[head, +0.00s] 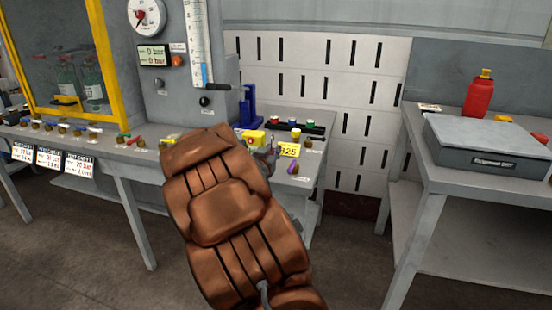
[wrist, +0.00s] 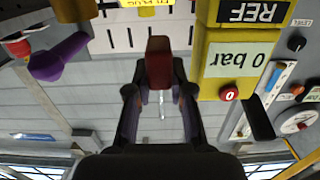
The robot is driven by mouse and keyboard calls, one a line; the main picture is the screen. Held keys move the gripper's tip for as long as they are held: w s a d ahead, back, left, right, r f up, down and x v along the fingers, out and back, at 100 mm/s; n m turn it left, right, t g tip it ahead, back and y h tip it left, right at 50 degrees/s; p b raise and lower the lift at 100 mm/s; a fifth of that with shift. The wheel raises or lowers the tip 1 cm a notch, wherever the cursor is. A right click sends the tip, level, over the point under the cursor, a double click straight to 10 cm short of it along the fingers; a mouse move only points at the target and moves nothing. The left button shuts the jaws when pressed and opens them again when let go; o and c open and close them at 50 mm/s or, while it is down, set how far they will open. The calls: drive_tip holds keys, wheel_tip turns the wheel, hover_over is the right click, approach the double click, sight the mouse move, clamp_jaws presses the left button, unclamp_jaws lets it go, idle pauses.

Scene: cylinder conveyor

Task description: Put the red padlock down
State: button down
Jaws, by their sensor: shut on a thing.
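In the wrist view the red padlock (wrist: 159,62) is a dark red block between the fingertips of my gripper (wrist: 159,92). My gripper is shut on it. A thin pale piece hangs in line below the block in the picture, possibly its shackle. In the head view my brown arm hides the padlock. Only a small grey part of what seems to be my gripper (head: 268,157) shows past the arm, by the yellow 925 tag (head: 289,150) at the bench's right end. I cannot tell whether the padlock touches anything.
A yellow gauge box (wrist: 224,62) reading 0 bar is close right of the padlock in the wrist view; a purple handle (wrist: 60,58) is at left. The grey bench (head: 110,158) holds several small fittings. A right table (head: 436,178) bears a grey scale (head: 485,140) and red bottle (head: 479,97).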

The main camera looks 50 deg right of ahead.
drive_tip(key=shift+x, duration=1.85)
drive_tip(key=shift+s+f+b, duration=0.1)
drive_tip(key=shift+f+b, duration=0.4)
drive_tip(key=shift+f, duration=1.35)
drive_tip(key=shift+f, duration=0.15)
drive_tip(key=c, duration=1.3)
unclamp_jaws()
